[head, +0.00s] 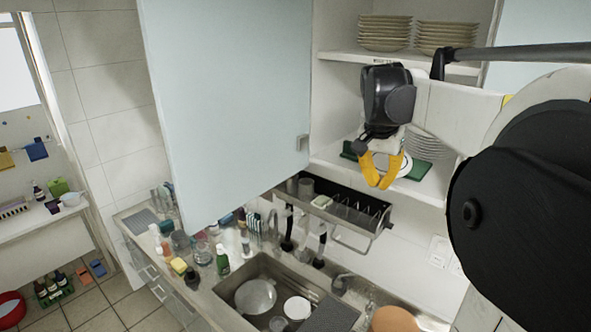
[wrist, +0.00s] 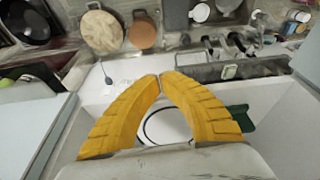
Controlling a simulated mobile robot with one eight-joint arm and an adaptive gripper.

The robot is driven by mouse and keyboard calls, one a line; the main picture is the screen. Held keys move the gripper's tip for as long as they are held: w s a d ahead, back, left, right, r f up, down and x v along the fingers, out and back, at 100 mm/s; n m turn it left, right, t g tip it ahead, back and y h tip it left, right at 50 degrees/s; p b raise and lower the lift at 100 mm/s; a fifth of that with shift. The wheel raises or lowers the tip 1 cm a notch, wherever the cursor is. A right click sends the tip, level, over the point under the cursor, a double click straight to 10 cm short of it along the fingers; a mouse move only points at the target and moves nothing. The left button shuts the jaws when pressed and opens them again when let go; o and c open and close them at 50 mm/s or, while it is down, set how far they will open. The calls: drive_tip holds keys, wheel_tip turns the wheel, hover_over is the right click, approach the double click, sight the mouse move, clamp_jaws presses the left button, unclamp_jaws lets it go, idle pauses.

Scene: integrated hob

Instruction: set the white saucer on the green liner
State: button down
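The green liner (head: 418,169) lies on the lower cabinet shelf, and a piece of it shows right of my fingers in the wrist view (wrist: 240,117). The white saucer (head: 406,163) appears to lie over the middle of the liner, partly hidden behind my gripper. In the wrist view the saucer (wrist: 168,126), with a dark ring line, shows between my fingers. My gripper (head: 382,186) is in front of the saucer; its yellow fingertips (wrist: 160,76) meet or nearly meet, with nothing visible held at the tips. Whether the fingers touch the saucer is not clear.
A stack of plates (head: 427,147) stands right of the liner on the same shelf. More plate stacks (head: 384,34) are on the shelf above. A pale blue cabinet door (head: 225,100) is open at left. A dish rack (head: 345,210) hangs below, over the sink.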

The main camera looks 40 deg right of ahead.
drive_tip(key=w+d, duration=0.1)
drive_tip(key=d, duration=0.3)
drive_tip(key=w+d, duration=0.1)
drive_tip(key=d, duration=0.2)
drive_tip(key=shift+w+b, duration=0.3)
drive_tip(key=shift+s+a, duration=0.15)
drive_tip(key=shift+a, duration=0.15)
